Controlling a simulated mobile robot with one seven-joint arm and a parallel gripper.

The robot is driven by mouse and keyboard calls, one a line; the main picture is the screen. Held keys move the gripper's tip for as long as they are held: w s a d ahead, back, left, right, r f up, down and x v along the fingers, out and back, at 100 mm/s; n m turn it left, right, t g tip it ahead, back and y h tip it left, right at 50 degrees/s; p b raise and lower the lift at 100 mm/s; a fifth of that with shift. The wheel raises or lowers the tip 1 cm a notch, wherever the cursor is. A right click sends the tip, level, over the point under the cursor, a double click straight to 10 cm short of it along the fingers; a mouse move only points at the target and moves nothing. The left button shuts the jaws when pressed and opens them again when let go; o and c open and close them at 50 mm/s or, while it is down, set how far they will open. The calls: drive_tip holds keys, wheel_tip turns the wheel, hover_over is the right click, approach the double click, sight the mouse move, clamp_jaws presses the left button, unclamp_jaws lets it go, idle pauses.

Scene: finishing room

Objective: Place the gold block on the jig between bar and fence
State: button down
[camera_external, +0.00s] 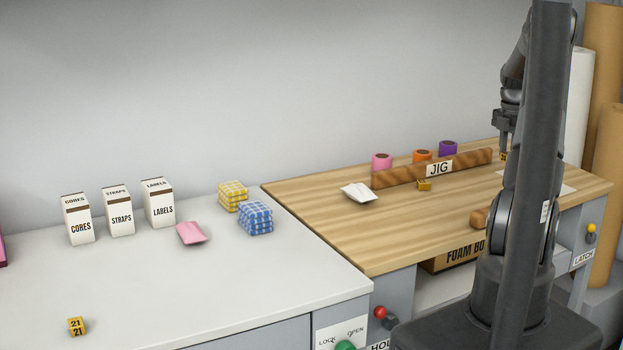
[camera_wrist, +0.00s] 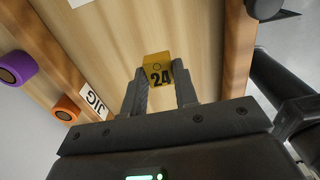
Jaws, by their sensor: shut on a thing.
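A small gold block marked 24 (camera_wrist: 158,72) is pinched between the two fingertips of my gripper (camera_wrist: 160,88). In the external view my gripper (camera_external: 504,143) is near the right end of the wooden table, and a bit of the gold block (camera_external: 503,157) shows below it. A long wooden strip with a JIG label (camera_external: 398,177) runs along the back of the table. A short wooden piece (camera_external: 480,217) shows at the front, mostly hidden by my arm. Whether the held block touches the table is unclear.
Pink (camera_external: 381,161), orange (camera_external: 422,156) and purple (camera_external: 448,149) rolls stand behind the strip. A white packet (camera_external: 359,193) lies at its left end. The white counter (camera_external: 200,290) holds boxes, cloth stacks, a pink packet and a gold block marked 21 (camera_external: 77,326).

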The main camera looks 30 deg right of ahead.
hover_over(477, 185)
wheel_tip(477, 185, down, 5)
drive_tip(key=shift+w+f, duration=0.1)
drive_tip(key=shift+f, duration=1.9)
drive_tip(key=shift+f, duration=0.1)
drive_tip(key=c, duration=1.1)
unclamp_jaws()
